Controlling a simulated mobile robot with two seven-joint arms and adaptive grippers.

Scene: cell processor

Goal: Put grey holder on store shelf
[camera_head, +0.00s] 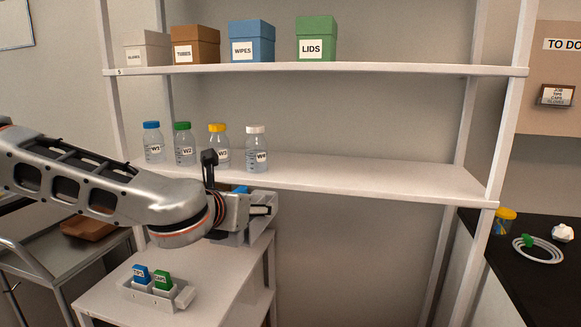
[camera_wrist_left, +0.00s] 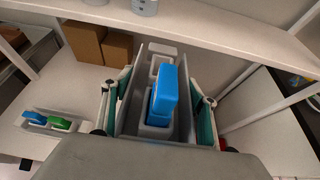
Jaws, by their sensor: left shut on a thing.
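My left gripper (camera_head: 262,210) is shut on a grey holder (camera_head: 232,238), held in the air just in front of the middle shelf (camera_head: 370,180), close to its front edge. In the left wrist view the holder (camera_wrist_left: 182,125) is a long open trough between the two fingers (camera_wrist_left: 155,115), with a blue block (camera_wrist_left: 165,90) standing in one of its slots. Most of the holder is hidden behind my gripper in the head view. A second grey holder (camera_head: 135,293) with a blue and a green block stands on the low white table. My right gripper is not in view.
Several capped bottles (camera_head: 256,150) stand on the left part of the middle shelf; its right part is clear. Labelled boxes (camera_head: 316,40) stand on the upper shelf (camera_head: 420,70). White posts bound the shelves. A black counter (camera_head: 510,290) is at right.

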